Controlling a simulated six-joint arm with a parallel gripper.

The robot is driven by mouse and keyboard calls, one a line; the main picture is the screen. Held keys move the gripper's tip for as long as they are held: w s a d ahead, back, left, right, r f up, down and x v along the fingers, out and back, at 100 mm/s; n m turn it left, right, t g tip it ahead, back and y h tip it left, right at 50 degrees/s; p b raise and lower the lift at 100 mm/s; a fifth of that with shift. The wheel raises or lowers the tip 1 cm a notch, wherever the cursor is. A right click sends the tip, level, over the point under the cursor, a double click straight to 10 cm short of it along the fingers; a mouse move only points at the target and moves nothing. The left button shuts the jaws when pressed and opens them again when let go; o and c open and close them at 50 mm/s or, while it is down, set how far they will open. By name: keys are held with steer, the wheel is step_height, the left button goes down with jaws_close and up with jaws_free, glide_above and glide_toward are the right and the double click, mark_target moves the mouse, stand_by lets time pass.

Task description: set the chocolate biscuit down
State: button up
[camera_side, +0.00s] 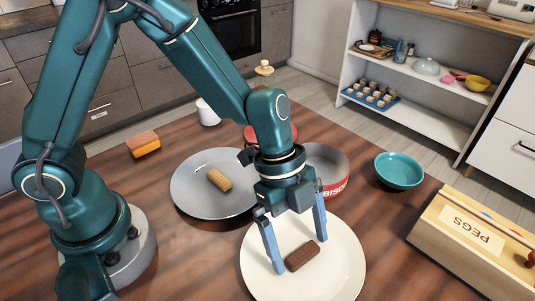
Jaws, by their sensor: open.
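The chocolate biscuit (302,256) is a dark brown bar lying on a cream plate (345,275) at the front middle of the table. My gripper (300,256) is right above the plate with its two blue-grey fingers pointing down. The fingers are spread apart, one on the left of the biscuit and one behind its right end. The left fingertip is close to the biscuit's left end; I cannot tell whether it touches. The biscuit lies flat between and in front of the fingers.
A grey plate (190,192) with a golden biscuit (219,180) is behind on the left. A red-and-grey bowl (333,182) sits close behind my gripper. A teal bowl (399,171) and a wooden PEGS box (455,240) stand right. A sponge (143,144) lies at the back left.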

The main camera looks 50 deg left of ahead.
steer(key=v, duration=1.2)
steer(key=s+a+r+n+t+y, duration=0.1)
steer(key=s+a+n+t+y, duration=0.1)
steer(key=a+n, duration=0.4)
steer(key=s+a+r+n+t+y, duration=0.2)
steer(key=s+a+n+t, duration=0.2)
steer(key=n, duration=0.9)
steer(key=shift+s+a+y, duration=0.3)
steer(key=shift+s+a, duration=0.75)
steer(key=shift+a, duration=0.15)
